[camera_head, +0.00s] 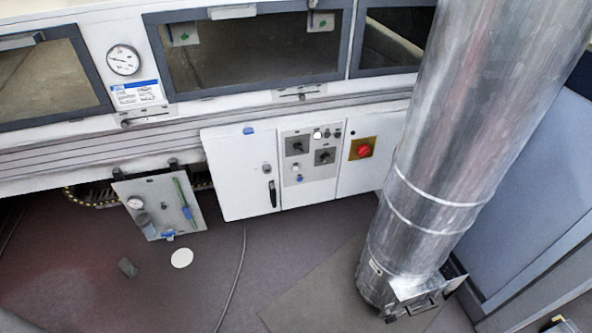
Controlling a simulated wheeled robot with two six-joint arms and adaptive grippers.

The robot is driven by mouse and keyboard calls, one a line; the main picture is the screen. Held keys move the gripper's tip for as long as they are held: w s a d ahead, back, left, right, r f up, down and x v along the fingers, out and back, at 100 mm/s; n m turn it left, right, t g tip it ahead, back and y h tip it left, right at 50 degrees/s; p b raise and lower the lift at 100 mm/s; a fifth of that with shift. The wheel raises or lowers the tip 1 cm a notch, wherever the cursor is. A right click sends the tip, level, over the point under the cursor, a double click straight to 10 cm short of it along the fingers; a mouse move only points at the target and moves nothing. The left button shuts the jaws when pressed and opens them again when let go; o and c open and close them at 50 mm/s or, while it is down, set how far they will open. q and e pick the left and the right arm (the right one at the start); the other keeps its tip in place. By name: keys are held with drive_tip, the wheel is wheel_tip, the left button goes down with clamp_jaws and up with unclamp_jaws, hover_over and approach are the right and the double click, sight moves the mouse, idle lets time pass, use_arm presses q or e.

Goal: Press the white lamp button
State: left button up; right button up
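A grey control panel (309,157) is set in the front of a white cabinet (240,178) under the tunnel. A small whitish round button (295,166) sits at its lower left, above a small blue button (299,179). It looks like the white lamp button, but it is too small to tell for sure or to see whether it is lit. Two black rotary switches (297,146) sit higher on the panel, with several small buttons or lamps (327,134) along the top. Neither of my grippers shows in the head view.
A red knob on a yellow plate (363,149) is right of the panel. A large metal duct (450,150) stands at the right. A gauge plate (157,205) hangs at the left. A cable (238,275) crosses the otherwise mostly open floor before the cabinet.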

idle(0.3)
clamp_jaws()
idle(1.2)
